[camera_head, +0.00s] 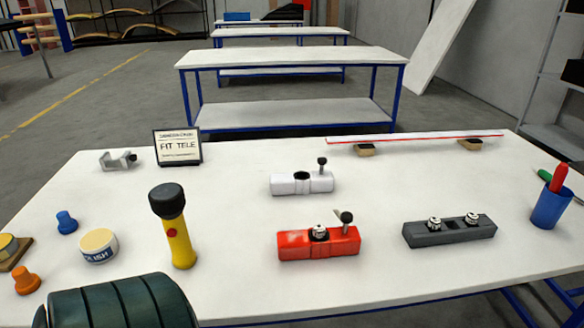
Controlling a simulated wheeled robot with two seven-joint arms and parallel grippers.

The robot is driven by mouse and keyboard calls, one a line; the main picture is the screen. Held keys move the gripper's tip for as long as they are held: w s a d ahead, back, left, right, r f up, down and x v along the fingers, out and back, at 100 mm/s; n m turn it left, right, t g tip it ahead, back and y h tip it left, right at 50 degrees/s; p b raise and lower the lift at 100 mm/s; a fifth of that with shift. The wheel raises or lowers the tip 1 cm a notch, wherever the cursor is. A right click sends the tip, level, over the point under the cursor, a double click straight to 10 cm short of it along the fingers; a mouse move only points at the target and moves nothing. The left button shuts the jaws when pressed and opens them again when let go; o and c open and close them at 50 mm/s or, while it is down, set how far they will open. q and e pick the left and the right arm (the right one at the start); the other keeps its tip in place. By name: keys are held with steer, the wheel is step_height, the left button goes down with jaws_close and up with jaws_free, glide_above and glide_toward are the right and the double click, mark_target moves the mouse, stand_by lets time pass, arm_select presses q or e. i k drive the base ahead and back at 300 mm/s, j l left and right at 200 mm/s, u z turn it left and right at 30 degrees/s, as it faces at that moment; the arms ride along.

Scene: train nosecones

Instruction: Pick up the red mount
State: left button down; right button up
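The red mount (318,244) is a red block lying on the white table (370,285), right of the picture's middle. It has a silver fitting in its top and a dark knob on a short stem at its right end. A similar white mount (301,183) lies behind it. A dark grey block (449,230) with two silver fittings lies to its right. Nothing touches the red mount. Neither of my grippers shows in the head view.
A yellow flashlight (180,240) with a black head stands left of the red mount. A round tin (98,246), blue knob (66,222) and orange knob (26,281) are at left. A dark green ribbed object (120,305) fills the lower left. A blue cup (550,207) stands at right.

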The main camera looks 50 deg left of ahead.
mark_target(294, 243)
steer(key=i+u, duration=0.2)
steer(key=u, duration=0.3)
steer(key=i+l+u, duration=0.15)
steer(key=u, duration=0.3)
steer(key=i+l+u, duration=0.2)
steer(key=u, duration=0.3)
steer(key=i+l+u, duration=0.15)
steer(key=u, duration=0.3)
